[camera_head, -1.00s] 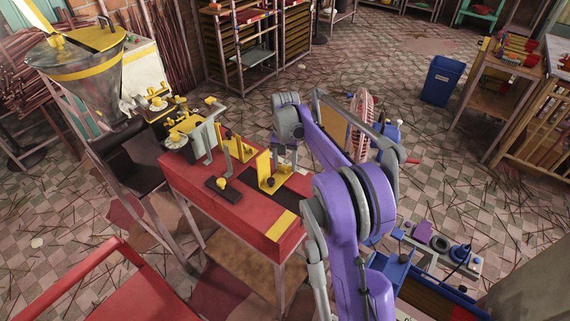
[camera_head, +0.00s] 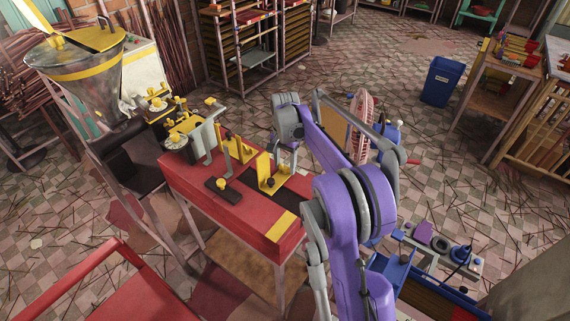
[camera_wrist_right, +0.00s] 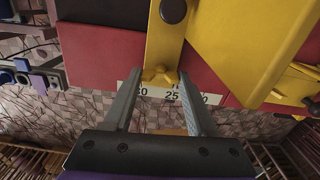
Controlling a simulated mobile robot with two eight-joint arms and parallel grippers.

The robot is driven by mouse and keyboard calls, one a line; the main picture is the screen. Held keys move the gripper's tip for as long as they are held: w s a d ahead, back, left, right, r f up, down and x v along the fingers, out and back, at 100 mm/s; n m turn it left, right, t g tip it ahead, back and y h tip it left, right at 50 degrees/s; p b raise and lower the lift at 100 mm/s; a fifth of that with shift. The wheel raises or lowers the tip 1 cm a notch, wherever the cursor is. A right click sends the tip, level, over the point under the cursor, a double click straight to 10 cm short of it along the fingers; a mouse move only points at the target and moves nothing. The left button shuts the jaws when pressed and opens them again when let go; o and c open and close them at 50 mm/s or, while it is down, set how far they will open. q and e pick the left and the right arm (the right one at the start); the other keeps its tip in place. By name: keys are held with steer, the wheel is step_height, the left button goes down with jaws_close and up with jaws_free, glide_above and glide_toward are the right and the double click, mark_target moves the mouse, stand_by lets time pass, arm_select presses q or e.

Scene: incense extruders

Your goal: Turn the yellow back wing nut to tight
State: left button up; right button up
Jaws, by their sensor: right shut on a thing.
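The yellow wing nut (camera_wrist_right: 160,75) shows in the right wrist view, at the lower end of a yellow strip and over a white scale (camera_wrist_right: 150,90) with printed numbers. My right gripper (camera_wrist_right: 158,84) has its two grey fingers on either side of the wing nut and is shut on it. In the head view the right gripper (camera_head: 287,158) is at the far right side of the red table (camera_head: 205,192), behind the yellow bracket (camera_head: 268,172). The wing nut cannot be made out there. My left gripper is not in view.
A steel hopper (camera_head: 80,70) is at the left. A blue bin (camera_head: 441,80) stands on the floor at the back right.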

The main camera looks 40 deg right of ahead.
mark_target(285, 166)
steer(key=o, duration=1.4)
steer(key=shift+c, duration=0.2)
step_height(285, 166, up, 11)
steer(key=shift+p, duration=0.35)
steer(key=shift+f, duration=0.1)
